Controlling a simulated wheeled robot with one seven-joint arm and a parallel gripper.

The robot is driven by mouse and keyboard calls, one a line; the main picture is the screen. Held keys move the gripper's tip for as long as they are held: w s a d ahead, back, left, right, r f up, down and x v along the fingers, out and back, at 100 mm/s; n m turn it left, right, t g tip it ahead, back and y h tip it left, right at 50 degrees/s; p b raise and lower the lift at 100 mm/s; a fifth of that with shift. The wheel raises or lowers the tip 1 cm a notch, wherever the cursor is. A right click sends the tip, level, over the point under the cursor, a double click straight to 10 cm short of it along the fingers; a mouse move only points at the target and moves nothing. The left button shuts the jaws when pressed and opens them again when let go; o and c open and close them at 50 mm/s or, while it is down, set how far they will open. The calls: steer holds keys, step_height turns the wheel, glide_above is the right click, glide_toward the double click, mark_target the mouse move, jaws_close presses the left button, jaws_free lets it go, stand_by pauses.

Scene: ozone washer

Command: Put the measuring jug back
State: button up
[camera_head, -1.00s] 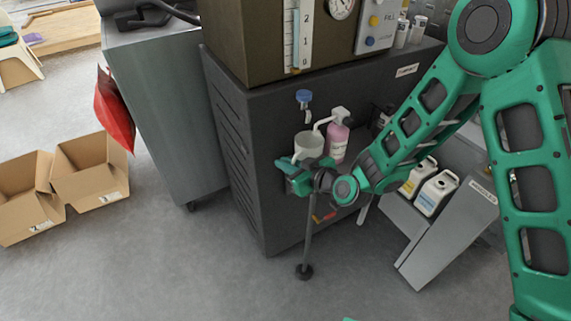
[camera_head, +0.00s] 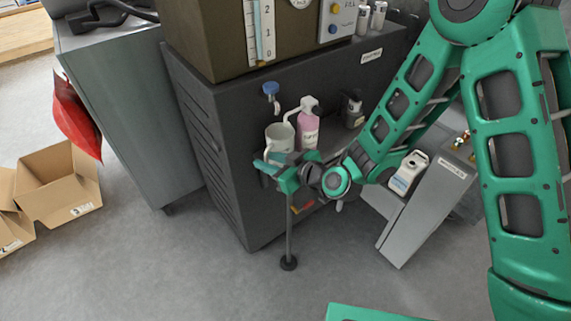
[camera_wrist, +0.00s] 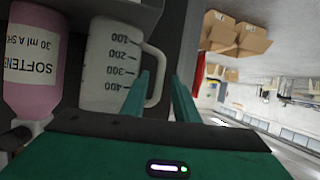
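The measuring jug (camera_head: 279,138) is pale and translucent and looks upright at the dark cabinet's front, below a blue-topped tap (camera_head: 271,89). In the wrist view the jug (camera_wrist: 105,62) shows marks from 100 to 400, and its handle points toward my fingers. My gripper (camera_head: 267,168) is just below and in front of the jug. In the wrist view my gripper (camera_wrist: 163,88) is open, with the handle's outer part appearing between the two fingers. I cannot tell whether they touch it. The jug's underside is hidden in the head view.
A pink softener bottle (camera_head: 308,132) with a white pump stands close beside the jug. A dark bottle (camera_head: 352,110) is farther right. A white canister (camera_head: 408,174) sits in a low grey rack. A thin rod with a round foot (camera_head: 289,263) stands below my gripper. Floor in front is clear.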

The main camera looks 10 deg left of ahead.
steer(key=v, duration=0.7)
steer(key=shift+d, duration=0.2)
steer(key=s+d+r+m+g+h, duration=0.1)
steer(key=d+r+m+h, duration=0.15)
steer(key=d, duration=0.95)
steer(key=d+r+m+g+h, duration=0.15)
steer(key=d+h, duration=0.25)
steer(key=d, duration=0.8)
steer(key=s+d+r+m+g+h, duration=0.1)
steer(key=d+m+h, duration=0.2)
steer(key=d, duration=0.9)
steer(key=s+d+r+m+g, duration=0.1)
steer(key=s+d+r+m, duration=0.1)
steer(key=s+d+m, duration=0.2)
steer(key=s+d+r+m+g+h, duration=0.1)
steer(key=s+d+r+m, duration=0.2)
steer(key=s+d, duration=0.3)
steer(key=s+d+r+m+g+h, duration=0.1)
steer(key=s+d+m, duration=0.3)
steer(key=s, duration=0.6)
steer(key=shift+d+r+m, duration=0.3)
steer(key=shift+d+r, duration=0.55)
steer(key=shift+d, duration=0.3)
